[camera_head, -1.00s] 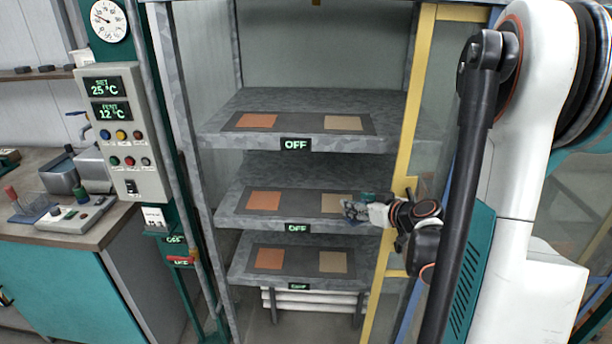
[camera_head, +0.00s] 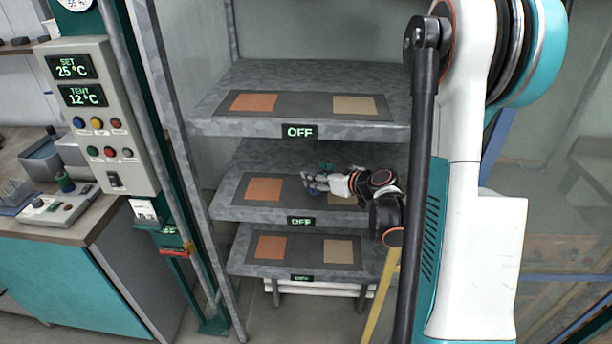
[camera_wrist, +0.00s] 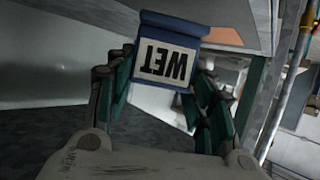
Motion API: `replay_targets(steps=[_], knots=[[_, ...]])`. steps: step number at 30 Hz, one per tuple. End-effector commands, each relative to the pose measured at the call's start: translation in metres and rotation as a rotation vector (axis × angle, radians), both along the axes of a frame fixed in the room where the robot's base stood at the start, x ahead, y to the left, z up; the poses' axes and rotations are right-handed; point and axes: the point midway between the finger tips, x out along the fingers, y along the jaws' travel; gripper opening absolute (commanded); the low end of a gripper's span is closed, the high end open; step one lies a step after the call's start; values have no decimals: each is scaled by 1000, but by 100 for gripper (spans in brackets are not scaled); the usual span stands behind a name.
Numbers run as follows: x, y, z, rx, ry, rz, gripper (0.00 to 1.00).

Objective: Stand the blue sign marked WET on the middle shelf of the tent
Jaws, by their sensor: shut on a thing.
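The blue sign with a white WET panel (camera_wrist: 168,62) is between my gripper's fingers in the wrist view, its lettering upside down there. My gripper (camera_wrist: 165,88) is shut on it. In the head view my gripper (camera_head: 318,184) reaches in from the right over the middle shelf (camera_head: 235,207), near its tan patch. The sign is too small and covered to make out clearly in the head view. I cannot tell whether the sign touches the shelf.
The top shelf (camera_head: 215,122) lies above my gripper and the bottom shelf (camera_head: 240,264) below. The middle shelf's orange patch (camera_head: 264,189) is bare. A control panel (camera_head: 100,115) stands left of the tent, beside a worktop (camera_head: 85,222).

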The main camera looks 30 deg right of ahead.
Motion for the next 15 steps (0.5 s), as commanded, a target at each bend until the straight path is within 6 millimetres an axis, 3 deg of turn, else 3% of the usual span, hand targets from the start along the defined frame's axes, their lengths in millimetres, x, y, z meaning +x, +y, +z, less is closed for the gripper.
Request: replay_targets(steps=[1,6,11,15], knots=[[14,4,-2,-1,1,5,25],[45,9,-1,-1,0,1,25],[56,11,-1,0,0,0,25],[57,10,-11,0,0,-1,25]])
